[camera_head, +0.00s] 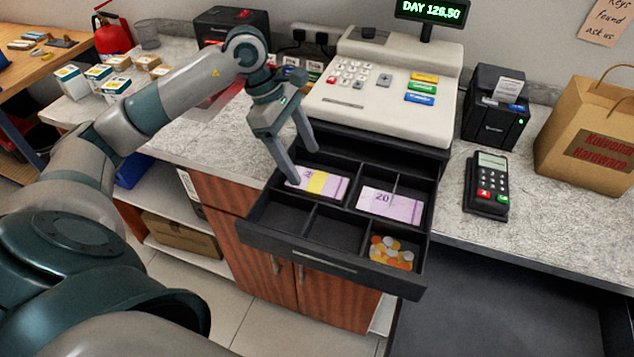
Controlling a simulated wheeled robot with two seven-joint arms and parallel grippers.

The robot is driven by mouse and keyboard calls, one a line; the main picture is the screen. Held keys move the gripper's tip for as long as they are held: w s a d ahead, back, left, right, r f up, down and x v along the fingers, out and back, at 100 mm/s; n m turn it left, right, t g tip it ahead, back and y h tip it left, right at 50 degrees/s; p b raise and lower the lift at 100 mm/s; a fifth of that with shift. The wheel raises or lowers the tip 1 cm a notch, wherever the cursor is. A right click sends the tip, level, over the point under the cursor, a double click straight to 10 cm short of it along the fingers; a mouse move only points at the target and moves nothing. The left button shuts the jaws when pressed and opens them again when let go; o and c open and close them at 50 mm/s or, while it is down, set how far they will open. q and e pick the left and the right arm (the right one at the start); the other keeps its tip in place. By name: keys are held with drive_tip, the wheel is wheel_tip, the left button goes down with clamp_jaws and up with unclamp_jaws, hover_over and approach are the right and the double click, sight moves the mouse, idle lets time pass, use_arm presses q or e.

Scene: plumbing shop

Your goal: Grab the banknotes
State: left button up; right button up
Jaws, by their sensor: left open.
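The open cash drawer (296,256) sticks out below the white cash register (385,95). A banded stack of banknotes (334,187), purple and white with a yellow strip, lies in its back left compartment. A second pile of banknotes (391,205), purple and marked 20, lies in the compartment to its right. My left gripper (303,167) is open and points down at the back left compartment, with nothing between its fingers. One fingertip overlaps the left end of the banded stack; I cannot tell whether it touches. My right gripper is out of view.
Coins (391,253) fill the front right compartment; the other front compartments look empty. A card terminal (487,184), a receipt printer (494,107) and a paper bag (590,130) stand on the counter at right. Small boxes (100,76) stand at left.

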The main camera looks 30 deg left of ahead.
sight(316, 181)
use_arm(q)
drive_tip(key=shift+d+f+p, duration=0.25)
drive_tip(key=shift+d+p, duration=0.05)
drive_tip(key=shift+p, duration=0.1)
drive_tip(key=p+x, duration=0.2)
drive_tip(key=x, duration=0.1)
drive_tip(key=shift+d+f, duration=0.2)
drive_tip(key=shift+d, duration=0.2)
drive_tip(key=shift+d+f, duration=0.1)
drive_tip(key=shift+f, duration=0.3)
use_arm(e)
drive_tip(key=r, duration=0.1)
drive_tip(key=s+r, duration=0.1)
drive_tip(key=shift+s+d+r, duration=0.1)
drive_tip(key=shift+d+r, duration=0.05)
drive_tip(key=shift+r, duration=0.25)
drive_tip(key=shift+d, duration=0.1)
use_arm(q)
drive_tip(key=c, duration=1.1)
drive_tip(key=shift+r, duration=0.1)
drive_tip(key=shift+c, duration=0.2)
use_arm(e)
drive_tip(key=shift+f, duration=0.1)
